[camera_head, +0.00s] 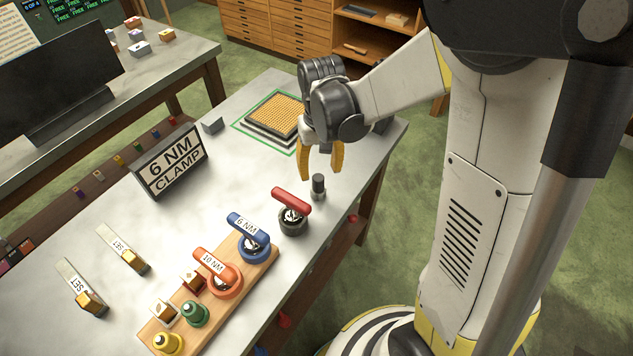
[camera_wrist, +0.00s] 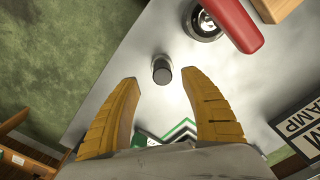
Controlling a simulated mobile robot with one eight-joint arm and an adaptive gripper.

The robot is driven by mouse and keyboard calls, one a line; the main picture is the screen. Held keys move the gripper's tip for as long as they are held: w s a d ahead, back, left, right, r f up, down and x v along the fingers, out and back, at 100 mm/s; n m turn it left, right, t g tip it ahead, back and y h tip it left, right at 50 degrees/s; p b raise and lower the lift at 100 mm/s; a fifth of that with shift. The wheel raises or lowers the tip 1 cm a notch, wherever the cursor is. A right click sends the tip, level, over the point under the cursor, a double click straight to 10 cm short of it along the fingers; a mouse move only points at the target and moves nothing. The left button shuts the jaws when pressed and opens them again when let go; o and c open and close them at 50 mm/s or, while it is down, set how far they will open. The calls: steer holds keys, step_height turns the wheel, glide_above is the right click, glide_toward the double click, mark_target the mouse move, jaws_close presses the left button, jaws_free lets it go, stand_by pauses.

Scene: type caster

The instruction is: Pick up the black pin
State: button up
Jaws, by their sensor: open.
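The black pin (camera_head: 318,187) stands upright on the metal workbench (camera_head: 215,180), near its right edge. No contact between fingers and pin shows.
A red-handled clamp (camera_head: 291,210) stands close to the pin. A wooden rack (camera_head: 210,290) holds blue and orange handles and coloured knobs. A "6 NM CLAMP" sign (camera_head: 170,163) stands left. A tan gridded pad (camera_head: 275,115) lies behind my gripper. The bench's middle is clear.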

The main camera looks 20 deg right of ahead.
mark_target(318, 178)
steer(key=f+b, duration=0.1)
steer(key=f, duration=0.1)
steer(key=f+b, duration=0.1)
steer(key=f, duration=0.2)
steer(key=shift+w+a+f+b, duration=0.15)
steer(key=shift+a+f+b, duration=0.05)
steer(key=shift+f+b, duration=0.1)
steer(key=shift+r, duration=0.1)
jaws_close()
